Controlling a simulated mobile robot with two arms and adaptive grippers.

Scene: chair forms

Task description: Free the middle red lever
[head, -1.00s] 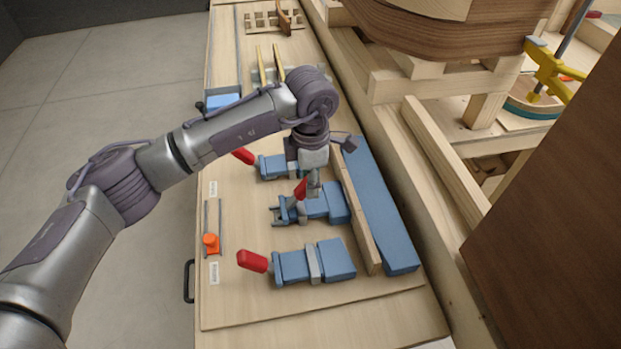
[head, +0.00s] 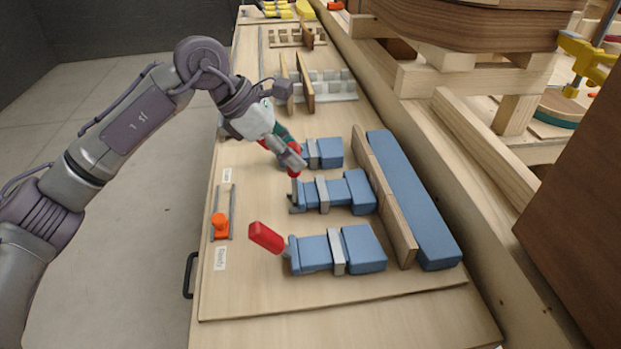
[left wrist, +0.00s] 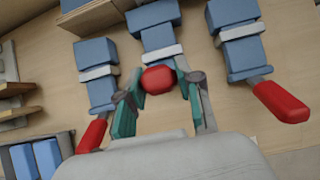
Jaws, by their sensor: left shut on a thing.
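Three blue toggle clamps with red levers stand in a row on the wooden board. The middle red lever (head: 294,172) rises from the left end of the middle blue clamp (head: 358,192). My left gripper (head: 292,160) is shut on this lever, its fingers partly hiding it. In the left wrist view the middle lever (left wrist: 158,79) sits between the two fingertips (left wrist: 158,88). The near red lever (head: 265,237) sticks out to the left from the near clamp (head: 362,248). The far clamp (head: 328,152) is partly behind my gripper. My right gripper is out of view.
A wooden strip (head: 388,205) and a long blue block (head: 412,200) stand right of the clamps. An orange knob (head: 220,226) sits on a small rail to the left. Slotted racks (head: 330,84) stand farther back. The near board is clear.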

